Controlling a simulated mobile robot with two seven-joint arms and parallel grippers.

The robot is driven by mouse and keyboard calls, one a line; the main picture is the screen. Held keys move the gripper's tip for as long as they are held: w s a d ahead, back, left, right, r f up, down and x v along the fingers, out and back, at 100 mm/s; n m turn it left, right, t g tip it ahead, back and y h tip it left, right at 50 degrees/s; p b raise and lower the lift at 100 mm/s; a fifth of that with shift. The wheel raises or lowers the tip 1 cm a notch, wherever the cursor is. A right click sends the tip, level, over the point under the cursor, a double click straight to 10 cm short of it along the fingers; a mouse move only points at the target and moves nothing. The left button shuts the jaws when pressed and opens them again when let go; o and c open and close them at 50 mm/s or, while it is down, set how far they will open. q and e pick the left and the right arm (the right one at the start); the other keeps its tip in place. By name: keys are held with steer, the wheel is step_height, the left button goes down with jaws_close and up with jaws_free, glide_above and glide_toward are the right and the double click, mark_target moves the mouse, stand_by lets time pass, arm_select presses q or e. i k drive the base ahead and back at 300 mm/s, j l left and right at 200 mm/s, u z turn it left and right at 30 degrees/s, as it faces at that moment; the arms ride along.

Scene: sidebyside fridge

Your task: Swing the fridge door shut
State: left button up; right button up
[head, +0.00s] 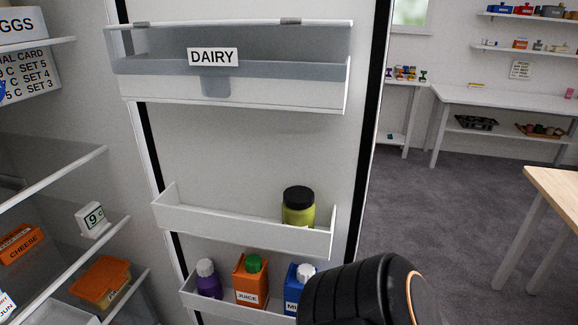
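The fridge door (248,150) stands open, its inner face toward me. It carries a clear dairy bin (150,68), a middle shelf (235,229) with a green jar (298,208), and a lower shelf with a purple bottle (208,280), an orange juice carton (251,281) and a blue carton (293,284). The fridge interior (50,160) is open at the left. A dark, rounded part of mine covers the lower right corner of the door shelves. Neither gripper's fingers show, and I cannot tell whether anything of mine touches the door.
Fridge shelves at the left hold a cheese box (20,243), an orange-lidded container (101,281) and a small white box (91,219). A wooden table (560,190) stands at the right edge. Grey floor (440,220) lies clear between the door and the table. White desks (500,97) stand behind.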

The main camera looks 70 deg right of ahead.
mark_target(301, 105)
steer(key=k+l+u, duration=0.1)
steer(key=k+l, duration=0.2)
steer(key=l, duration=0.25)
steer(key=k+l+u, duration=0.1)
steer(key=k+l, duration=0.25)
steer(key=l, duration=0.15)
steer(key=k+l+u, duration=0.15)
steer(key=k+l, duration=0.2)
steer(key=l, duration=0.15)
steer(key=k+l, duration=0.1)
steer(key=l, duration=0.2)
steer(key=k+l+u, duration=0.1)
steer(key=l, duration=0.15)
steer(key=k+l, duration=0.15)
steer(key=l, duration=0.15)
steer(key=l+u, duration=0.1)
steer(key=l, duration=0.7)
steer(key=k+l+u, duration=0.1)
steer(key=l, duration=0.75)
steer(key=l+u, duration=0.1)
steer(key=l, duration=0.15)
